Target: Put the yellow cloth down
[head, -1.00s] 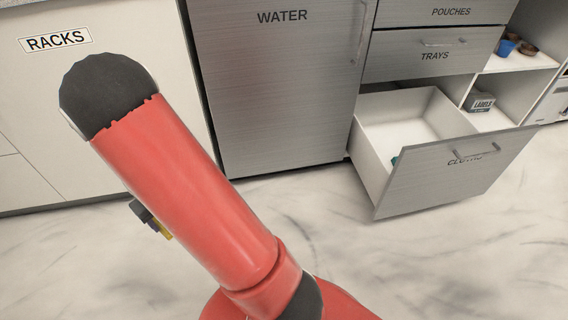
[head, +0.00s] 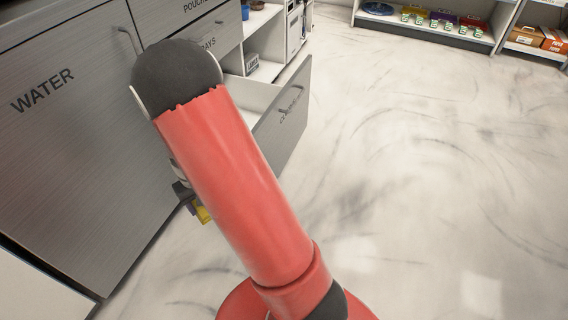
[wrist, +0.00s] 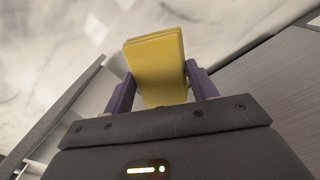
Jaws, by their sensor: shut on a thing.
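The yellow cloth (wrist: 155,68) is a folded pad held between the two purple fingers of my gripper (wrist: 163,92) in the wrist view. My gripper is shut on it, and the cloth is up off the floor. In the head view a small yellow piece of the cloth (head: 202,214) shows beside my red arm, which hides most of my gripper. The open CLOTHS drawer (head: 283,130) stands out from the cabinet behind my arm. Its inside is mostly hidden now.
The WATER door (head: 80,130) is shut at the left. A shelf with coloured bins (head: 440,18) and a rack with orange boxes (head: 540,38) stand at the far right. The pale marbled floor (head: 430,170) is clear on the right.

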